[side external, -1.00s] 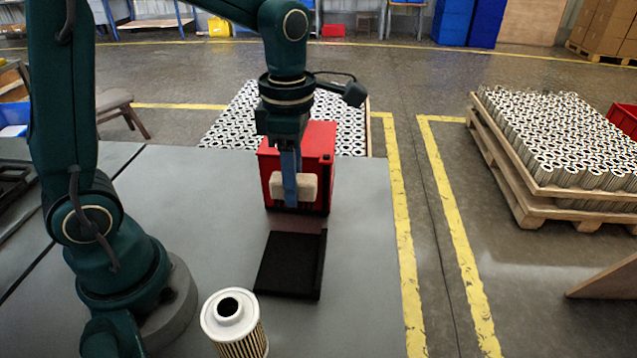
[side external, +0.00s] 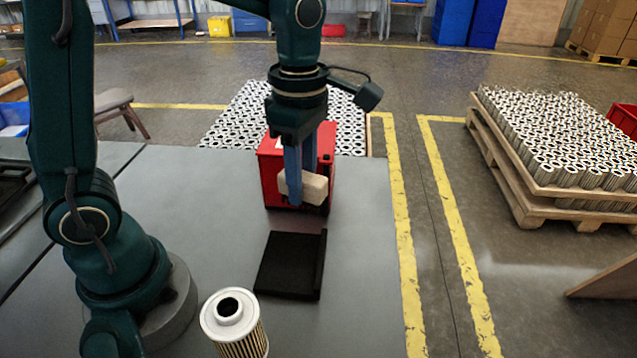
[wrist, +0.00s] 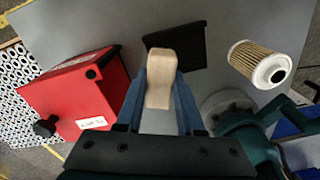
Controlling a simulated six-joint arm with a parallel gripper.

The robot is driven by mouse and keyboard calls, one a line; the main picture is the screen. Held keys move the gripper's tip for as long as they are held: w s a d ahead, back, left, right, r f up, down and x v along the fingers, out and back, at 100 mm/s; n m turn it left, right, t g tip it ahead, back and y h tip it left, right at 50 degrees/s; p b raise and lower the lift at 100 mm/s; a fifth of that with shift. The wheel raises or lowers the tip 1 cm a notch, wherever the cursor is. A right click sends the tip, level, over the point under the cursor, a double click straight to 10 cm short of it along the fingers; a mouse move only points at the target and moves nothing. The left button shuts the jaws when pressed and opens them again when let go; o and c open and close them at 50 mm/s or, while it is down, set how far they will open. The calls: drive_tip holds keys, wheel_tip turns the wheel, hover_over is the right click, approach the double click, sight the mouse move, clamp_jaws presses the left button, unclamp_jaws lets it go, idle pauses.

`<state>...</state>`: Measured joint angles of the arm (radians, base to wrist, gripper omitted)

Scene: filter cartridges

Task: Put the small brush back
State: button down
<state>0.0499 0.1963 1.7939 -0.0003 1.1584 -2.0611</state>
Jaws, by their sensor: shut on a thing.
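The small brush (side external: 312,187) shows as a pale wooden block; its bristles cannot be made out. My gripper (side external: 300,190) is shut on it and holds it in the air, in front of the red box in the side view. In the wrist view the brush (wrist: 161,75) sits between the two blue fingers (wrist: 160,95). A flat black tray (side external: 290,265) with a raised right edge lies on the grey table, nearer the side camera than the brush. It also shows in the wrist view (wrist: 190,48), partly hidden behind the brush, and looks empty.
A red box (side external: 270,170) with a black knob (wrist: 45,127) stands at the table's far edge, close behind my gripper. A white pleated filter cartridge (side external: 235,322) stands near the front. The table right of the tray is clear. Pallets of cartridges (side external: 560,140) stand on the floor beyond.

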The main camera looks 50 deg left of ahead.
drive_tip(key=s+d+f+m, duration=0.1)
drive_tip(key=d+f, duration=0.1)
drive_tip(key=d, duration=0.4)
drive_tip(key=s+d+f+m, duration=0.2)
drive_tip(key=d, duration=0.4)
drive_tip(key=s+d+f+m, duration=0.1)
drive_tip(key=d+f+m, duration=0.1)
drive_tip(key=d, duration=0.4)
drive_tip(key=shift+s+f, duration=0.1)
drive_tip(key=shift+s, duration=0.25)
drive_tip(key=shift+f, duration=2.05)
drive_tip(key=shift+f, duration=0.1)
drive_tip(key=c, duration=0.5)
unclamp_jaws()
